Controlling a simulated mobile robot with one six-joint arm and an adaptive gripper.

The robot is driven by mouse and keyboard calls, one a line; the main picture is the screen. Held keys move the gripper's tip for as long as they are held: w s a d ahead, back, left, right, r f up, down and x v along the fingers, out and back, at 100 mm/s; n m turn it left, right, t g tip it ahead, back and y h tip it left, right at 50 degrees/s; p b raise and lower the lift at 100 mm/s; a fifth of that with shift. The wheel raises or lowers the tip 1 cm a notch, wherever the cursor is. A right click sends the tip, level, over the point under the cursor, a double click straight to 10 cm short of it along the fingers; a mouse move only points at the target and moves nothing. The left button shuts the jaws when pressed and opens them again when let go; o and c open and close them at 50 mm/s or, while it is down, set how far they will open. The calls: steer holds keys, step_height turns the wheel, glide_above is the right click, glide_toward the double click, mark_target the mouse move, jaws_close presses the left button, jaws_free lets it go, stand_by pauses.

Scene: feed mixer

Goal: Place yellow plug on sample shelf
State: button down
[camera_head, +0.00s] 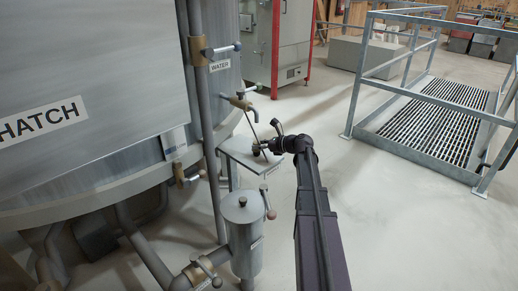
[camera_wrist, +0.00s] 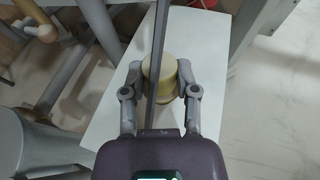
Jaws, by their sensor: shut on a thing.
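The yellow plug (camera_wrist: 159,74) shows pale yellow and round in the wrist view, between the two fingers of my gripper (camera_wrist: 159,82), which is shut on it. The sample shelf (camera_wrist: 200,28) is a light flat plate behind and below the plug. I cannot tell whether the plug touches it. In the head view my gripper (camera_head: 265,146) is over the shelf (camera_head: 238,149), at its right part; the plug is too small to make out there.
A thin rod (camera_wrist: 157,50) passes close by the plug. The mixer tank (camera_head: 90,90) with its HATCH panel stands left of the shelf. A valve (camera_head: 238,101) is above the shelf, a grey cylinder (camera_head: 243,225) below it. The floor right of my arm is clear up to the railing (camera_head: 405,75).

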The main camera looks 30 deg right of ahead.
steer(key=shift+f, duration=0.15)
steer(key=shift+c, duration=1.8)
jaws_free()
steer(key=shift+r, duration=0.2)
steer(key=shift+s+d+r, duration=0.1)
steer(key=p+v, duration=0.3)
steer(key=v, duration=0.8)
steer(key=shift+s+d+p, duration=0.15)
steer(key=shift+s+p, duration=0.15)
steer(key=shift+r, duration=0.1)
